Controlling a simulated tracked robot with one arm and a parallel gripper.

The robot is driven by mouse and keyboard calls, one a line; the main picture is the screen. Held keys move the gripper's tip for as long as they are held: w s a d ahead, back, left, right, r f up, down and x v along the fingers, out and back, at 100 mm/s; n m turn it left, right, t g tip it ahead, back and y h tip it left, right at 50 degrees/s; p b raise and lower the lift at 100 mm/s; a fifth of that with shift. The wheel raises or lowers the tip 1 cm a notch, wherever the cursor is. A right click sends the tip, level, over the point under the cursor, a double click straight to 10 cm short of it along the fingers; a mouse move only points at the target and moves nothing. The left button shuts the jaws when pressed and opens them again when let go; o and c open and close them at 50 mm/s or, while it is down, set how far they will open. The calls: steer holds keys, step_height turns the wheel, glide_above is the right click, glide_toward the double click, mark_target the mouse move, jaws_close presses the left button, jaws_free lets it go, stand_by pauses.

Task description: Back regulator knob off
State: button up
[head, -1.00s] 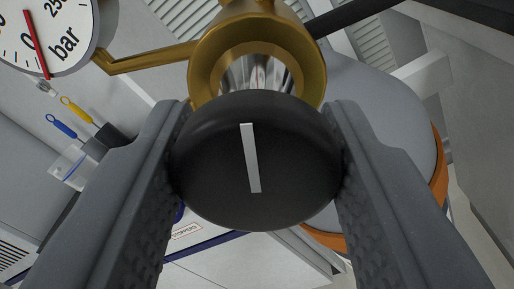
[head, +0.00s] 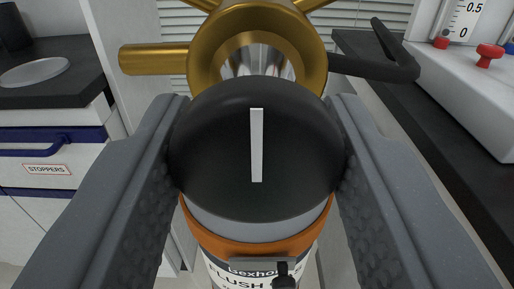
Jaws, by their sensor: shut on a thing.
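The regulator knob (head: 215,150) is black and round with a white line mark that stands nearly upright in the picture. It sits in front of the brass regulator body (head: 207,65), with a shiny metal stem partly visible between them. My gripper (head: 257,165) is shut on the knob, one finger pressed on its left side and one on its right. Below the knob is a gas cylinder (head: 250,245) with an orange band and a white label, partly hidden by the knob.
A brass pipe (head: 152,59) juts left from the regulator, and a black lever (head: 385,62) reaches right. A drawer cabinet marked "STOPPERS" (head: 50,140) with a dark top stands at left. At right is a white device (head: 465,85) with red knobs.

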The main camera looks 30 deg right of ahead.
steer(key=shift+r, duration=0.1)
stand_by(0.3)
steer(key=o, duration=0.9)
